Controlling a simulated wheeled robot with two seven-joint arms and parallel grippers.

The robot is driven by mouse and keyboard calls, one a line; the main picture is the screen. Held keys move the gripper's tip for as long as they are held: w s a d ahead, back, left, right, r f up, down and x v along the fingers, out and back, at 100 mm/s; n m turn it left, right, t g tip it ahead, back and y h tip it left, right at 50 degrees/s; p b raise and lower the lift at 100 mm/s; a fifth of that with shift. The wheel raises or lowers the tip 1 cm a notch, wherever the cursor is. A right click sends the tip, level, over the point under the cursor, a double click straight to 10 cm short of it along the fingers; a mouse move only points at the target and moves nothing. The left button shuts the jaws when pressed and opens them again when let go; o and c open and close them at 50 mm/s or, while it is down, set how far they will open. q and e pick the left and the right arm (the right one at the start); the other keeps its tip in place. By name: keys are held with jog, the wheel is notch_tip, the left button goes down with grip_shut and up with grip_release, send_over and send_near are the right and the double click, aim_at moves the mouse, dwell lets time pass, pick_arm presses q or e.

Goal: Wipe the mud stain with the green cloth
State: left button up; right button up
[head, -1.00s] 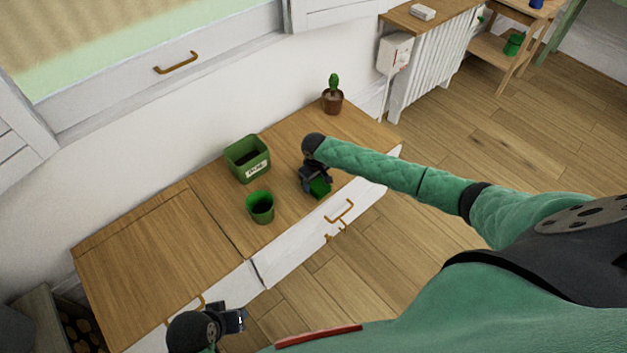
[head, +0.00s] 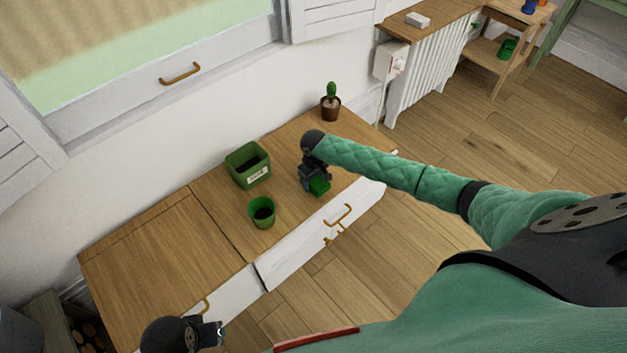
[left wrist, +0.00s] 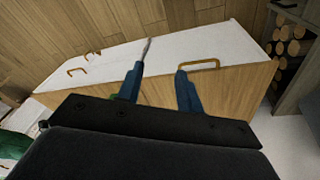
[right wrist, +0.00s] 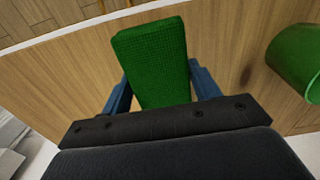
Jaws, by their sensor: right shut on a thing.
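The green cloth (head: 319,187) is a small folded block with a woven texture, seen large in the right wrist view (right wrist: 155,62). My right gripper (head: 314,180) is shut on it, with one blue finger at each side. It holds the cloth over the right part of the wooden top; I cannot tell whether the cloth touches the wood.
On the wooden cabinet top (head: 150,250) stand a green cup (head: 262,212), a green square pot with a label (head: 248,165) and a potted cactus (head: 331,103). The cup is just left of my right gripper. Brass handles (head: 338,218) stick out in front. The top's left part is clear.

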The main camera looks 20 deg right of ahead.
jog(key=shift+r, duration=0.4)
jog(key=shift+r+p, duration=0.2)
jog(key=shift+p, duration=0.2)
jog(key=shift+r, duration=0.25)
jog(key=shift+r+p, duration=0.4)
jog(key=shift+p, duration=0.25)
jog(key=shift+r, duration=0.15)
pick_arm(q)
notch_tip(320, 180, down, 6)
jog(key=a, duration=0.2)
jog(key=shift+w+y, duration=0.25)
jog(key=shift+y, duration=0.05)
jog(key=shift+d+r, duration=0.1)
jog(key=shift+d, duration=0.15)
